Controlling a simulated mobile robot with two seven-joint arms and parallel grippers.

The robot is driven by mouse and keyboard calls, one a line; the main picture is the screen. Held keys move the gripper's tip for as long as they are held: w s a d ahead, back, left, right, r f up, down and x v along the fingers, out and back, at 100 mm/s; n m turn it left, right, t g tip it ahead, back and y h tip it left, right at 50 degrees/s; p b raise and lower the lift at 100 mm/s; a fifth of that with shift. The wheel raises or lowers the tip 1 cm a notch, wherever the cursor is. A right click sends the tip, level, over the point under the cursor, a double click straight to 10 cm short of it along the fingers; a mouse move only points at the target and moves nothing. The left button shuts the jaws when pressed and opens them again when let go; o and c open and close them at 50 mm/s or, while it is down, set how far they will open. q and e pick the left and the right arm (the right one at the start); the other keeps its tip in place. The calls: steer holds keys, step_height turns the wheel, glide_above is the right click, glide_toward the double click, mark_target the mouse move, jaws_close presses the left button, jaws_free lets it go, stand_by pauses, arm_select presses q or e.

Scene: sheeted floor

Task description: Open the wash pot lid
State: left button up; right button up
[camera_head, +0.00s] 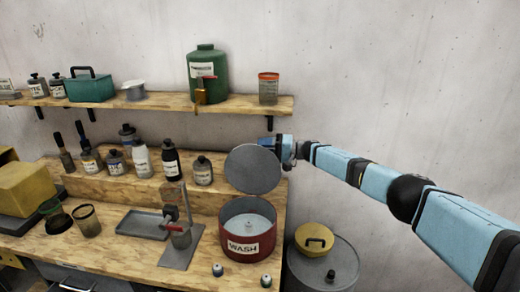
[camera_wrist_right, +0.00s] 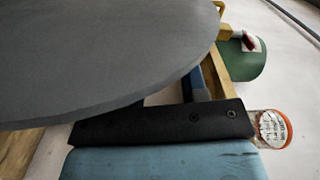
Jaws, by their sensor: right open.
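The red wash pot (camera_head: 239,249), labelled WASH, stands at the right end of the workbench, and its light grey interior shows. Its round grey lid (camera_head: 253,170) stands tilted up at the pot's back rim, clear of the opening. In the right wrist view the lid (camera_wrist_right: 95,50) fills the upper left as a large grey disc. My right gripper (camera_head: 270,142) is open at the lid's upper right edge, partly behind it. I cannot tell whether it touches the lid. My left gripper is not in view.
A shelf (camera_head: 150,103) above holds a green canister (camera_head: 208,84) and a jar (camera_head: 268,92) near my right gripper. Several bottles stand behind the pot's left side. A metal stand (camera_head: 180,247) is left of the pot. A drum (camera_head: 340,258) with a yellow lid (camera_head: 314,238) stands at right.

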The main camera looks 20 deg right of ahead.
steer(key=b+v, duration=0.1)
steer(key=v, duration=1.1)
steer(key=shift+s+d, duration=0.15)
steer(key=shift+s, duration=0.05)
